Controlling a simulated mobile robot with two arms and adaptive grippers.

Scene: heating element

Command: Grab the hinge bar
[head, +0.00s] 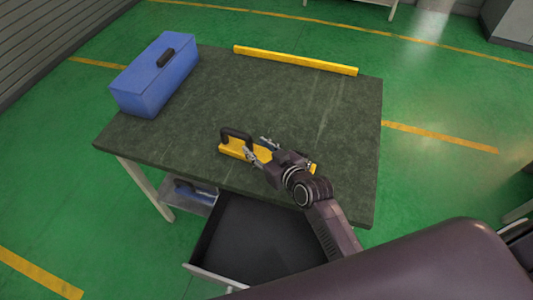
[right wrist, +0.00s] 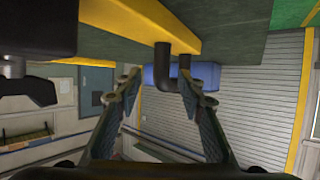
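A yellow bar with a black handle, which I take to be the hinge bar (head: 232,149), lies near the front edge of the dark green table (head: 300,97). Its black handle (head: 237,133) stands at its left end. My right gripper (head: 259,149) is over the bar, just right of the handle, and hides part of it. In the right wrist view the bar (right wrist: 152,18) runs across the top. The handle (right wrist: 165,70) hangs between the two spread fingers of my right gripper (right wrist: 158,88), with gaps on both sides. My left gripper is out of view.
A blue toolbox (head: 152,80) stands at the table's back left. A long yellow strip (head: 295,60) lies along the back edge. An open, dark drawer (head: 250,240) juts out below the front edge. The table's middle is clear.

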